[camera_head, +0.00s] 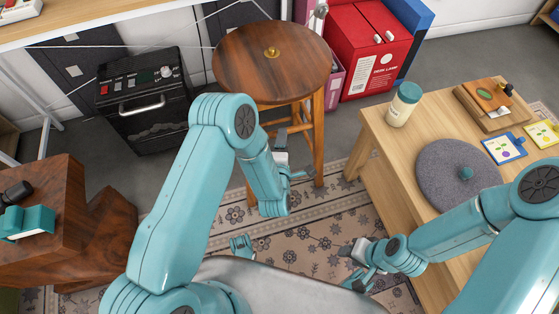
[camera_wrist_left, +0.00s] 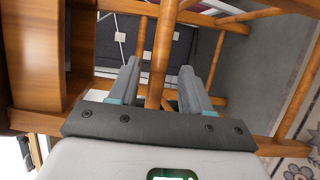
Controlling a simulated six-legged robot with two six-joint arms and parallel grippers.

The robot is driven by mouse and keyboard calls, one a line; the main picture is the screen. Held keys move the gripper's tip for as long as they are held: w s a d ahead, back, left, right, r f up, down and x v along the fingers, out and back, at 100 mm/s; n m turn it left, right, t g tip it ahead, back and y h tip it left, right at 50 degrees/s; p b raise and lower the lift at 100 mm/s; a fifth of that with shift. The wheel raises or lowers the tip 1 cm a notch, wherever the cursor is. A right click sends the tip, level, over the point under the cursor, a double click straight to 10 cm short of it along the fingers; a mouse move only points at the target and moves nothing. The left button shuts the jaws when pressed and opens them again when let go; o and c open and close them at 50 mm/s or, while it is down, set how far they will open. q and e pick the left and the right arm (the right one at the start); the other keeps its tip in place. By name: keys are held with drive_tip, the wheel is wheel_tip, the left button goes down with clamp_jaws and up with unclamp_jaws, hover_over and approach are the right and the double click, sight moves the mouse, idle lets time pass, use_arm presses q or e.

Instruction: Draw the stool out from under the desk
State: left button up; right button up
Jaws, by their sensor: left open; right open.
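The wooden stool has a round dark-brown seat (camera_head: 285,75), with a small brass-coloured object (camera_head: 271,52) on top, and orange-brown legs. The whole seat shows in the head view, right of the light wooden desk (camera_head: 95,14). My left gripper (camera_head: 290,157) is open below the seat, in front of the stool's legs. In the left wrist view an orange-brown stool bar (camera_wrist_left: 161,50) runs between the open fingers (camera_wrist_left: 158,72); I cannot tell whether they touch it. My right gripper (camera_head: 354,264) is open and empty above the patterned rug, left of the low table.
A black oven-like box (camera_head: 146,100) stands left of the stool, a red cabinet (camera_head: 368,55) behind right. The low wooden table (camera_head: 375,128) holds a jar (camera_head: 403,104) and a grey round mat (camera_head: 445,165). A dark wooden block (camera_head: 60,215) is left. Patterned rug (camera_head: 320,235) lies open in front.

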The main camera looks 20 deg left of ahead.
use_arm(q)
drive_tip(key=b+v, duration=0.1)
drive_tip(key=v, duration=1)
drive_tip(key=shift+s+r, duration=0.2)
drive_tip(key=shift+s, duration=0.05)
drive_tip(key=shift+d, duration=0.1)
